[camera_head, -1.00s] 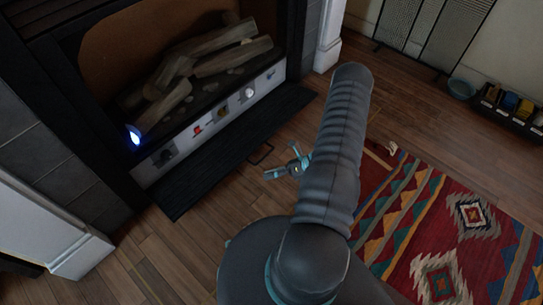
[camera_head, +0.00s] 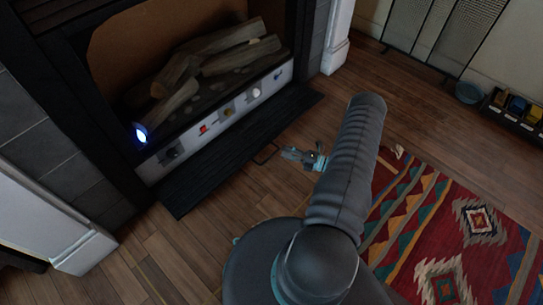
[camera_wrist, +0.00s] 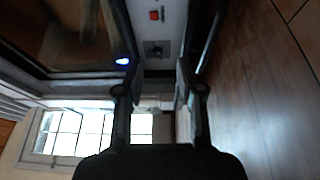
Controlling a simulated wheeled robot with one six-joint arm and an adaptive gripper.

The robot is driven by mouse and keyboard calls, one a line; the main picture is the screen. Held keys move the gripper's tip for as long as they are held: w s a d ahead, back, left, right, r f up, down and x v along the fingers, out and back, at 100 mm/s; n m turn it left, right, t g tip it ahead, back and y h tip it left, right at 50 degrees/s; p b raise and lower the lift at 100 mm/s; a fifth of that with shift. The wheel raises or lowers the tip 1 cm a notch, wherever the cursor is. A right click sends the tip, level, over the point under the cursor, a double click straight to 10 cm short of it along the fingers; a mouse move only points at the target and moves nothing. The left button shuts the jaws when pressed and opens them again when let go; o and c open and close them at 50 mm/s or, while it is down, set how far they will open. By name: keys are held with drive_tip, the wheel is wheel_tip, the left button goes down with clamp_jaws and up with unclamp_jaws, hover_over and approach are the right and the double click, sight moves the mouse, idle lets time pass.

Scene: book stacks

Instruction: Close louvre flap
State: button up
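The louvre flap (camera_head: 215,168) is a long dark panel below the fireplace's control strip. It sticks out low over the floor, folded open. A thin dark loop handle (camera_head: 268,153) shows at its outer edge. My gripper (camera_head: 288,153) is just right of the handle, pointing toward the fireplace, with a small visible gap. In the wrist view my gripper (camera_wrist: 159,70) has its two fingers apart with nothing between them. A dark bar, probably part of the flap (camera_wrist: 211,42), passes beyond the right finger. I cannot tell its exact height relative to the gripper.
The pale control strip (camera_head: 217,128) carries a red switch (camera_head: 205,130) and knobs. A blue flame (camera_head: 140,134) glows at its left, below logs (camera_head: 215,65). Wooden floor is clear before the flap.

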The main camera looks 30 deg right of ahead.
wheel_tip(320, 180, down, 6)
drive_tip(key=shift+a+f+b, duration=0.1)
drive_tip(key=shift+f+b, duration=0.15)
drive_tip(key=shift+b, duration=0.15)
drive_tip(key=x, duration=0.7)
drive_tip(key=shift+w+a+p, duration=0.15)
drive_tip(key=shift+w+p, duration=0.05)
drive_tip(key=shift+p, duration=0.15)
clamp_jaws()
